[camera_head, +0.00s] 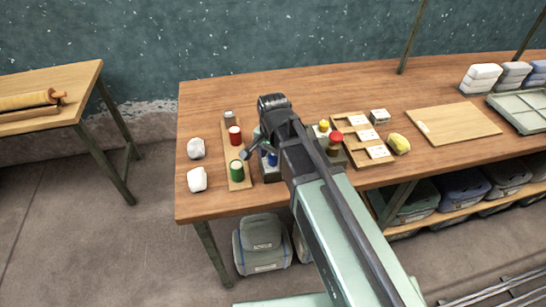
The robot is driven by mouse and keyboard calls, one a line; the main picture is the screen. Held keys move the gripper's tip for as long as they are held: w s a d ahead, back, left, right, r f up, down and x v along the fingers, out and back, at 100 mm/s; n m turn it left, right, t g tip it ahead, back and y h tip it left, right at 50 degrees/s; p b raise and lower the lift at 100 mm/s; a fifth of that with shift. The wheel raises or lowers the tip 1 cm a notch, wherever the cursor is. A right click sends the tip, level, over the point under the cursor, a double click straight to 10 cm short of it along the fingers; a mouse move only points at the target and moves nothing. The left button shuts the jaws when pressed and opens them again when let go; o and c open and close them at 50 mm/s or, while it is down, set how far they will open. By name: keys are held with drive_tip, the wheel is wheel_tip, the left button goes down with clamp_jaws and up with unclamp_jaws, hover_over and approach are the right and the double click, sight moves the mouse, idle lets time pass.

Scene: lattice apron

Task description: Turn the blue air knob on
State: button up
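A small blue knob (272,159) shows at the left edge of my arm, partly covered by it, on a dark box (264,172) on the wooden table. My arm reaches in from the lower right and hides most of this spot. My gripper (249,151) shows only as a small dark part just left of the blue knob. Whether it touches the knob, and how its fingers stand, I cannot tell. The knob's setting is too small to read.
A wooden board (247,183) left of the knob holds a red can (235,135) and a green can (237,170). White lumps (197,180) lie farther left. Right of my arm are a red button (336,138), a yellow one (324,126) and a wooden tray (345,123).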

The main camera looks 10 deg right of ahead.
drive_tip(key=c, duration=0.8)
drive_tip(key=shift+n, duration=0.4)
drive_tip(key=n, duration=1.1)
drive_tip(key=shift+n, duration=2.3)
